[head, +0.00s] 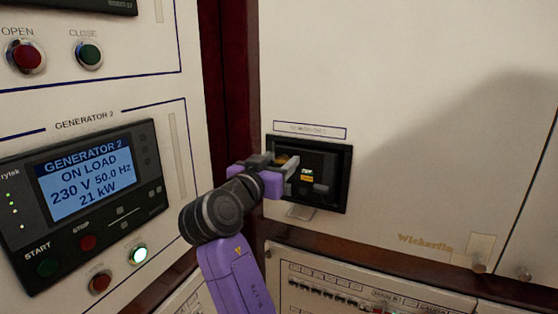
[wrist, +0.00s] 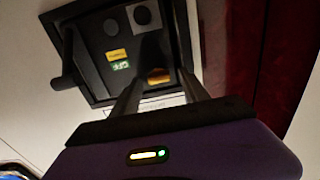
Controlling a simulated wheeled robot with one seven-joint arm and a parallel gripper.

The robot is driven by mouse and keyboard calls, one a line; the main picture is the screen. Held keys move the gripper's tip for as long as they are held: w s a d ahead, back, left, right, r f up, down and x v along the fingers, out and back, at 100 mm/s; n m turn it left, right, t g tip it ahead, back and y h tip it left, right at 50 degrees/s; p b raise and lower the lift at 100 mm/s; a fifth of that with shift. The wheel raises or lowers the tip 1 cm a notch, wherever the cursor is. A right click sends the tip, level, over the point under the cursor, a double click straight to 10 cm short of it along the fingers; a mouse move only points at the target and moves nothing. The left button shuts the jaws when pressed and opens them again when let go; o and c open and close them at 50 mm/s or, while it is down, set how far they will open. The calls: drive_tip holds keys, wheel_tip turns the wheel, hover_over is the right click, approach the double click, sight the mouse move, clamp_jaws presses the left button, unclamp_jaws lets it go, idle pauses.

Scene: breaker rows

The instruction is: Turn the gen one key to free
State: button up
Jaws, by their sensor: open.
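A black framed breaker unit (head: 330,200) is set in the cream panel under a small label too blurred to read. It also shows in the wrist view (wrist: 95,20), with a round part on a grey square plate (wrist: 143,15), a yellow tag (wrist: 116,55) and a small green indicator (wrist: 121,66). My gripper (head: 283,166) is open at the left part of this unit. In the wrist view, a yellow piece (wrist: 158,76) shows between its fingers. I cannot tell whether this is the gen one key, or whether the fingers touch it. The key's position cannot be read.
A dark bar (wrist: 66,75) stands out from the unit's side in the wrist view. The Generator 2 controller (head: 85,195) on the left panel reads on load. A dark red post (head: 228,80) separates the panels. A row of breakers (head: 330,288) lies below.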

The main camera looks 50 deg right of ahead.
drive_tip(key=shift+d, duration=0.2)
clamp_jaws()
